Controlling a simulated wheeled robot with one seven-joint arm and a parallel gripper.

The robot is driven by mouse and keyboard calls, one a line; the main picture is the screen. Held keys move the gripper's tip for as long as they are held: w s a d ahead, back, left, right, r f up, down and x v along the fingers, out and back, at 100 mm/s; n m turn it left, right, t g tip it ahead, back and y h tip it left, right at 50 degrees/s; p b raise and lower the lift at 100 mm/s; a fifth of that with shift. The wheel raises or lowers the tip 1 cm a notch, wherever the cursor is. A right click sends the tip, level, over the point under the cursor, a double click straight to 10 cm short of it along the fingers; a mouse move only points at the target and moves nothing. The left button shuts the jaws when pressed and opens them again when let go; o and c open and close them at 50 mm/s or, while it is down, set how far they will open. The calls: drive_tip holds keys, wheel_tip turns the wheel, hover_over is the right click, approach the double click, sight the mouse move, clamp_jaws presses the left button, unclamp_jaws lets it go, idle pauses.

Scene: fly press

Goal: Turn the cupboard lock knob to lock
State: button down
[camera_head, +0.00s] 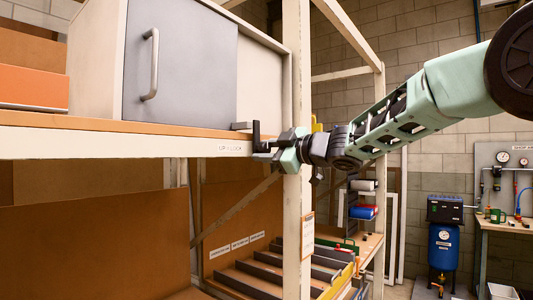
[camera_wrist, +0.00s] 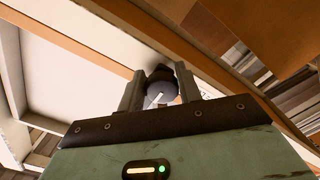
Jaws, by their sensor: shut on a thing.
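The lock knob (camera_wrist: 160,86) is dark and round with a white pointer line, seen between the two fingers of my gripper (camera_wrist: 158,92) in the wrist view. The pointer line runs aslant in that picture. My gripper (camera_head: 262,147) is shut on the knob at the shelf's front edge in the head view, where the gripper hides most of the knob. The cupboard (camera_head: 262,72) stands on the shelf, with a grey door (camera_head: 195,70) and a bar handle (camera_head: 149,64).
A cream rack post (camera_head: 297,200) stands close behind my gripper. A small grey block (camera_head: 241,126) lies on the shelf edge beside the cupboard. A lower tray with dark dividers (camera_head: 270,275) is below. An orange box (camera_head: 35,86) stands at the left.

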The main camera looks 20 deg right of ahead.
drive_tip(key=shift+s+a+r, duration=0.15)
drive_tip(key=shift+a+r, duration=0.15)
drive_tip(key=shift+r, duration=0.2)
drive_tip(key=c, duration=1)
unclamp_jaws()
drive_tip(key=shift+s+a, duration=0.1)
drive_tip(key=shift+f, duration=0.15)
drive_tip(key=shift+f, duration=0.15)
drive_tip(key=b+v, duration=0.4)
drive_tip(key=v, duration=1.3)
drive_tip(key=shift+d, duration=0.3)
